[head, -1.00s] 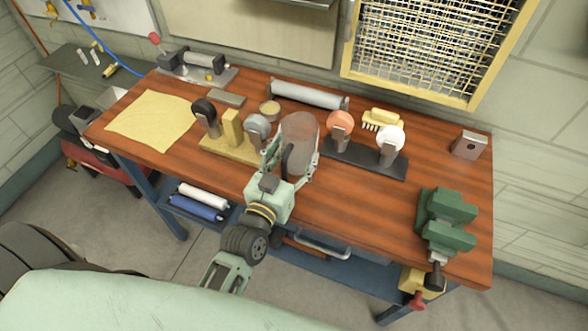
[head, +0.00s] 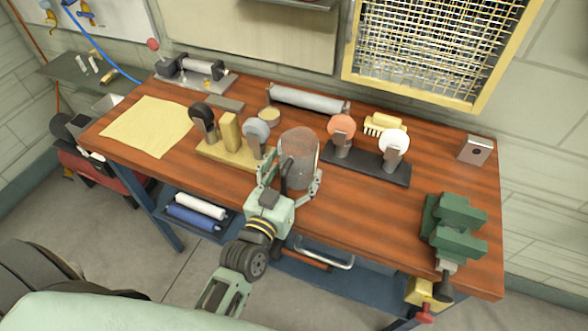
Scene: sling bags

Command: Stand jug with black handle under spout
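The jug (head: 300,150) is a clear, greyish cylinder with a dark handle (head: 287,178) on its near side, in the middle of the wooden bench. My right gripper (head: 294,166) reaches up from below, with one finger on each side of the jug and the handle between them. The jug moves with the gripper, so the fingers appear shut on it. Whether its base touches the bench is hard to tell. No spout can be made out clearly. My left gripper is not in view.
Left of the jug is a yellow stand (head: 215,150) with black and grey discs. Right of it is a black stand (head: 365,163) with orange and white discs. A grey roller (head: 308,98) lies behind. A green vise (head: 455,228) is at the right. The front right of the bench (head: 370,205) is clear.

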